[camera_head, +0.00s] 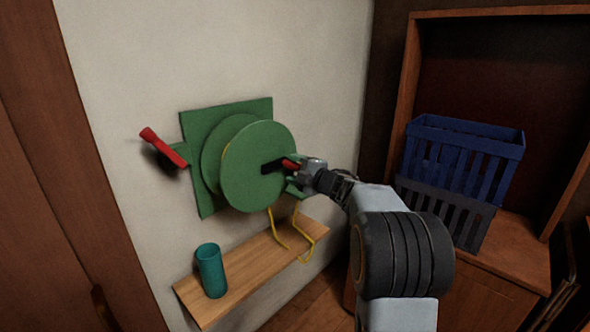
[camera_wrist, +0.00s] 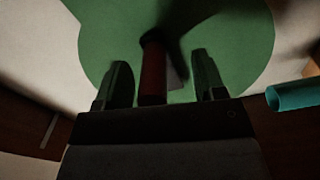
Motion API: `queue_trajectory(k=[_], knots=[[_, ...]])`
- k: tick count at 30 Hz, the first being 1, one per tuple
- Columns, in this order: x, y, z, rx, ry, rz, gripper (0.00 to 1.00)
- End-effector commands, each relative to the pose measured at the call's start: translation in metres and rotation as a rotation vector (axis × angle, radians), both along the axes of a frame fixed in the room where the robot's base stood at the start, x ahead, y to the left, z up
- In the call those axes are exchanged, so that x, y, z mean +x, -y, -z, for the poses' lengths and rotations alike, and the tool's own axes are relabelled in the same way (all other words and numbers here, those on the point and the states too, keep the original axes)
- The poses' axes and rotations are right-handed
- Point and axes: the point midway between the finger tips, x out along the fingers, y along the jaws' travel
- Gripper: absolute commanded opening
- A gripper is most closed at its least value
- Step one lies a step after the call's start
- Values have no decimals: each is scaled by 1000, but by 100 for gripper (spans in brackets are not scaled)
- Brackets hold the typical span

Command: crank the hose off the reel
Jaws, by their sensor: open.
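The green hose reel (camera_head: 258,172) is mounted on the pale wall, with a round disc facing me. A crank with a red handle (camera_head: 289,163) sits on the front of the disc. My gripper (camera_head: 284,167) is at the handle, partly hiding it. In the wrist view, my gripper (camera_wrist: 160,70) is open, and the red handle (camera_wrist: 153,75) stands between its two fingers, with visible gaps to each side. The green disc (camera_wrist: 105,35) lies behind it. A yellow hose (camera_head: 274,232) hangs from the reel down to the shelf.
A red lever (camera_head: 163,147) sticks out left of the reel. A teal cup (camera_head: 211,271) stands on the wooden shelf (camera_head: 245,275) below; it also shows at right in the wrist view (camera_wrist: 292,95).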

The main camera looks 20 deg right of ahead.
Motion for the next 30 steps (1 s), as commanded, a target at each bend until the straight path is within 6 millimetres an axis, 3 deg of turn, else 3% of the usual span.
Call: queue_trajectory(k=[21, 30], knots=[[-56, 27, 0, 0, 2, 3, 64], [-67, 31, 0, -1, 1, 2, 64]])
